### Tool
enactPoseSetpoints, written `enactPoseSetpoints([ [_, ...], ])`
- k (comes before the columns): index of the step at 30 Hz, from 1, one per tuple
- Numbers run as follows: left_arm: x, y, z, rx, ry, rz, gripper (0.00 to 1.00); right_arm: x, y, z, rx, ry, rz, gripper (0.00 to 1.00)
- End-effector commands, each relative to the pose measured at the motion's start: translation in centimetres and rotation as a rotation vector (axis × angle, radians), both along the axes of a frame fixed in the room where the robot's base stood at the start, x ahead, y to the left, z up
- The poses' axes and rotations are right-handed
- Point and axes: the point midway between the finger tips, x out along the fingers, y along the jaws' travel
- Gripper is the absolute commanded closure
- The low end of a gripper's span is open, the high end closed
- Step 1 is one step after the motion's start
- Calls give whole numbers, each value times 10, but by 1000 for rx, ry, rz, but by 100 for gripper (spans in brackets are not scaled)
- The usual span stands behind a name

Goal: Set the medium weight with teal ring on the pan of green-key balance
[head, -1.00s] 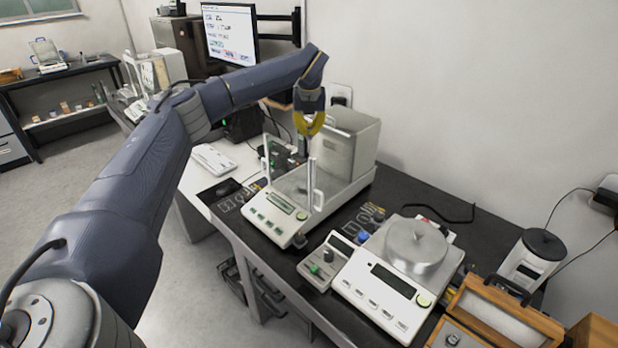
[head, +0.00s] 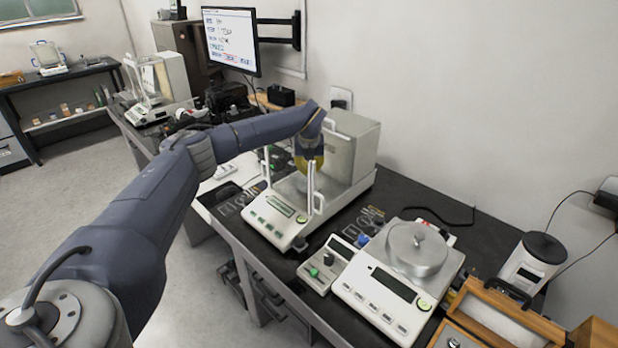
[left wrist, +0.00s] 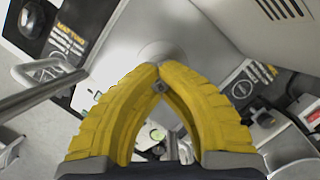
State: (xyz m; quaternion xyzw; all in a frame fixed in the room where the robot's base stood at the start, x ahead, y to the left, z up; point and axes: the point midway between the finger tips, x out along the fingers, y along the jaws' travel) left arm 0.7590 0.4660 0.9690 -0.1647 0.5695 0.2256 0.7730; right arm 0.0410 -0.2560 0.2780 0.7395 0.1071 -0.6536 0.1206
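The green-key balance (head: 278,213) stands mid-table in the head view, with green keys on its front and a clear shield around its pan. My left gripper (head: 309,166) is inside the shield area, above the pan. In the left wrist view, the yellow fingers of my left gripper (left wrist: 160,78) converge on a small grey metal piece (left wrist: 159,87), apparently the weight. No teal ring is visible on it, and the fingers hide most of it. The pale pan (left wrist: 160,50) lies beyond the fingertips. My right gripper is not in view.
A second balance (head: 375,290) with a round metal pan (head: 416,245) stands to the right. A small control box (head: 325,268) sits between the balances. A shield handle (left wrist: 45,72) is close to the left of the fingers in the wrist view.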

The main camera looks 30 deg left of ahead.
Motion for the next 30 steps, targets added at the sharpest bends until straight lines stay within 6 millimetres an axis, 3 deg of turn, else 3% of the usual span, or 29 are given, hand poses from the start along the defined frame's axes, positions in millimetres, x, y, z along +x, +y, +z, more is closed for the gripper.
enactPoseSetpoints([
  [8, 0, 0, -33, 0, 1, 1, 100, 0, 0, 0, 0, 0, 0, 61],
  [22, 0, 0, -39, -1, 1, 0, 100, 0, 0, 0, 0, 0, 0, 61],
  [30, 0, 0, -39, -1, 1, 0, 73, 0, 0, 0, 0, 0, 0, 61],
])
